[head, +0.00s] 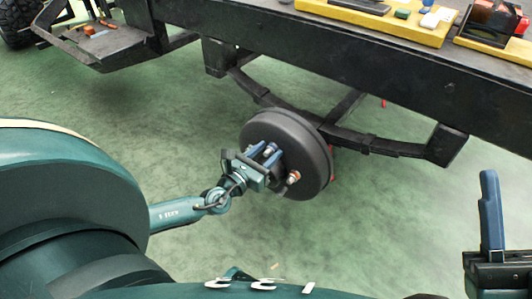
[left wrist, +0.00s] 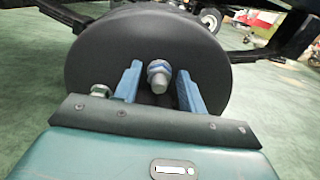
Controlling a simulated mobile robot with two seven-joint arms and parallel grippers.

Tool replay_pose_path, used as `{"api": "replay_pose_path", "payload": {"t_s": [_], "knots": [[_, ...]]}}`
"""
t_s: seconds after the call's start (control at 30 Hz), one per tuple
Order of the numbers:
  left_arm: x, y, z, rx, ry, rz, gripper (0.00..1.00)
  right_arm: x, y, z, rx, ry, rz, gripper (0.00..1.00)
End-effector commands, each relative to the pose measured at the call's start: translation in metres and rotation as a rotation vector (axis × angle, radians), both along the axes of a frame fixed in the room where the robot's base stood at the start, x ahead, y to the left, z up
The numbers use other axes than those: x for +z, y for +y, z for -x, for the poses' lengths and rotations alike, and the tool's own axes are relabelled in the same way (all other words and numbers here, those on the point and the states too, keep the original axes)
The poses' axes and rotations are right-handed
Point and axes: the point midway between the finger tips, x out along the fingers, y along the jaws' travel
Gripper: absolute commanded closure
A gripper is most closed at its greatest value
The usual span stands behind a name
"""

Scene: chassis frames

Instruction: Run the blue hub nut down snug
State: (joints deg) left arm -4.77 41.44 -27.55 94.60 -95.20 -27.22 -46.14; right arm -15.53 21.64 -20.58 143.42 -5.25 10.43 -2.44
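The dark hub drum (head: 300,135) hangs under the black chassis, its face toward me. In the left wrist view the blue hub nut (left wrist: 157,67) sits around a grey stud on the drum (left wrist: 85,60), the stud's rounded end sticking out. My left gripper (head: 264,153) is at the drum face; its two blue fingers (left wrist: 158,88) stand apart on either side of the nut, with gaps visible. How far the nut is from the drum face is hard to tell. My right gripper (head: 490,215) is at the lower right edge, away from the drum; only one finger shows clearly.
A second stud with an orange-collared nut (head: 293,177) is low on the drum; a metal stud (left wrist: 100,92) shows beside my left finger. The leaf spring (head: 370,143) and chassis rail (head: 340,45) lie above and behind. Yellow trays (head: 385,20) sit on the rail. Green floor is clear below.

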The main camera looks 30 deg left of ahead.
Motion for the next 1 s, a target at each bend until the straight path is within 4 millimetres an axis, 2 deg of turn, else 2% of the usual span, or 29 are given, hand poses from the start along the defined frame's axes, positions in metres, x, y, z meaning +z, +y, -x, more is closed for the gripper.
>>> {"api": "replay_pose_path", "payload": {"t_s": [0.07,0.47,0.77,1.0], "knots": [[-0.0001,-0.0001,0.0002,0.0,0.0,0.0,0.66,0.0001,-0.0001,0.0,0.0,0.0,0.0,0.54],[-0.0002,-0.0001,0.0004,0.0,0.0,0.0,0.98,0.0,-0.0004,0.0,0.0,0.001,-0.001,0.54],[0.0003,-0.0003,0.0004,0.0,-0.003,-0.039,0.98,0.0007,-0.0002,-0.0004,0.0,0.009,-0.001,0.54],[0.0014,-0.0014,0.0004,-0.001,-0.015,-0.175,0.99,-0.0037,0.0002,-0.0019,0.002,0.059,-0.005,0.54]]}}
